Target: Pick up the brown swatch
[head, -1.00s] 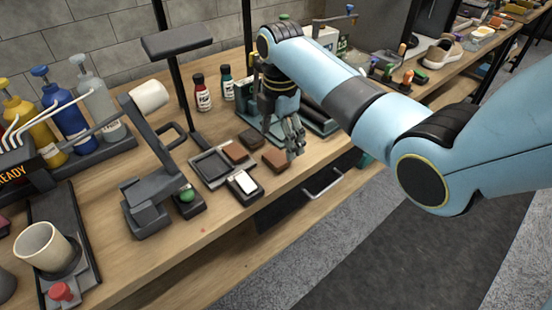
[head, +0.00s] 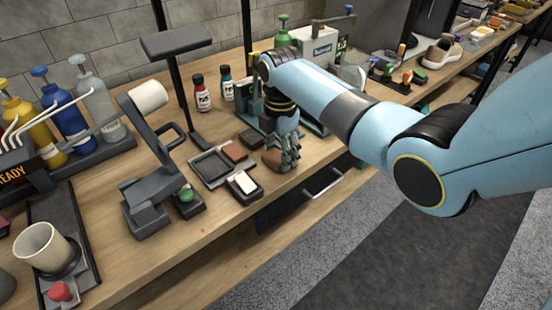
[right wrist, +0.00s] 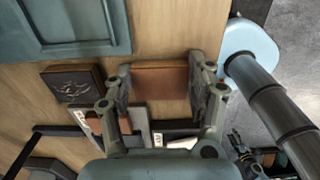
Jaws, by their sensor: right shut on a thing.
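The brown swatch (head: 271,160) is a small flat leather-brown block on the wooden bench, at the right end of a group of dark trays. My right gripper (head: 283,160) reaches down over it and partly hides it in the head view. In the right wrist view the brown swatch (right wrist: 160,81) lies between the two fingers of my right gripper (right wrist: 160,88), which are shut on its sides. I cannot tell whether it is clear of the bench.
Another brown block (head: 235,152) sits in a dark tray (head: 210,168) to the left. A black block (head: 251,138) lies behind, and a tray with a white pad (head: 243,184) lies in front. Paint bottles (head: 202,93) stand behind.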

